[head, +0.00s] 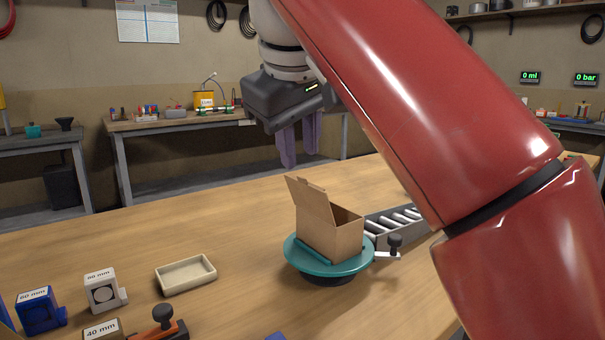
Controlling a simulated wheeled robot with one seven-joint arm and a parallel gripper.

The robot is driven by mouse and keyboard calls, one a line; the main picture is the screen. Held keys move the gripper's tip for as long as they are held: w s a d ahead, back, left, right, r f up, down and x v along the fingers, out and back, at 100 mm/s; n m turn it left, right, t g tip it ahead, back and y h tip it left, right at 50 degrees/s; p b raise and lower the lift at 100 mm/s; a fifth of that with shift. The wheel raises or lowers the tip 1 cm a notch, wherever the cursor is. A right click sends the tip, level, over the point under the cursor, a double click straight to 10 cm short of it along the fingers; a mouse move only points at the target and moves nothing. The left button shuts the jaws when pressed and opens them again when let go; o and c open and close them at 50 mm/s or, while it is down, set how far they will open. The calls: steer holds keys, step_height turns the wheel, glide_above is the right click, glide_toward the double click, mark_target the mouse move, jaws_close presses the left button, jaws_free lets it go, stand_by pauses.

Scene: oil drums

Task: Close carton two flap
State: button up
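One brown carton (330,232) stands on a teal turntable (297,260) on the wooden table. A tall flap (309,204) stands up, leaning slightly outward, at the carton's left side. The carton's top looks open, with a dark interior showing at the right; I cannot read any number on it. My gripper (299,158) hangs above and behind the carton, apart from it. Its two purple fingers point down with a gap between them and nothing held.
A roller track (396,221) lies behind the turntable, partly hidden by my red arm. A cream tray (186,275) and labelled blocks (101,292) stand at the left. The table between tray and turntable is clear.

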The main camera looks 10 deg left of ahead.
mark_target(302, 178)
steer(key=shift+x, duration=3.35)
steer(key=shift+d, duration=0.1)
